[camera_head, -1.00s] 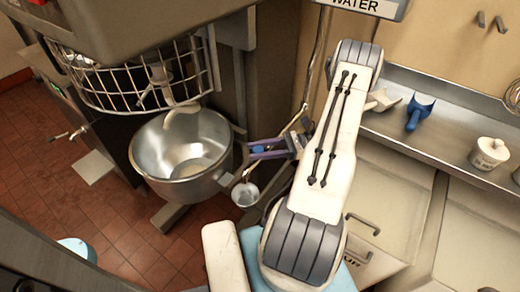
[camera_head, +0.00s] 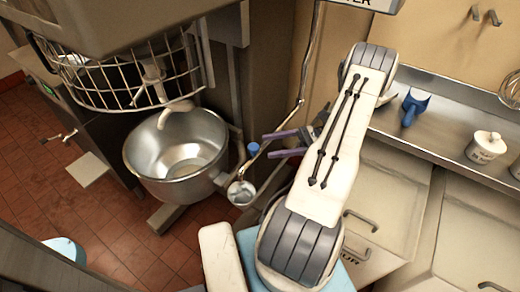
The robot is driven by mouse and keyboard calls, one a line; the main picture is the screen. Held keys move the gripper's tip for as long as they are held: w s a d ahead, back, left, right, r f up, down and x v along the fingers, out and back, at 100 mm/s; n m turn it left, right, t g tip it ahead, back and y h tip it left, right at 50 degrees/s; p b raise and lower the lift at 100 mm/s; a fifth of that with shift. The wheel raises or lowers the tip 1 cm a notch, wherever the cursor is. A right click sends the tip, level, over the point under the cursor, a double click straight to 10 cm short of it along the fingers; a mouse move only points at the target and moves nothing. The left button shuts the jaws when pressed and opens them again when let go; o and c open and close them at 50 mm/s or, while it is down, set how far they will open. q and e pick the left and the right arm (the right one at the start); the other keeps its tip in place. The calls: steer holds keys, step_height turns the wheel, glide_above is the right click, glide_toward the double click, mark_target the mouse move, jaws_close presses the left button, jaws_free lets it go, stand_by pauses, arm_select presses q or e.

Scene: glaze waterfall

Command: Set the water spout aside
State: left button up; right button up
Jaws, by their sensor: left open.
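The water spout (camera_head: 305,82) is a thin metal pipe. It comes down from under the water sign, bends, and slopes down to the left. Its low end is over a small metal cup (camera_head: 241,193), beside the mixing bowl rather than over it. A blue knob (camera_head: 253,148) shows on the spout's lower part. The white arm link hides part of the gripper's body. My right gripper is not in view.
The steel mixing bowl (camera_head: 180,185) stands left of the cup, under a mixer with a wire guard (camera_head: 120,80). A counter (camera_head: 455,125) at right holds a blue scoop (camera_head: 413,107) and a white lidded pot (camera_head: 486,147). Tiled floor lies at lower left.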

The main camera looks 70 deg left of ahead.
arm_select(q)
steer(key=w, duration=0.4)
steer(key=shift+w+d+b, duration=0.2)
steer(key=shift+w+b, duration=0.1)
steer(key=shift+b, duration=0.1)
steer(key=shift+w, duration=0.1)
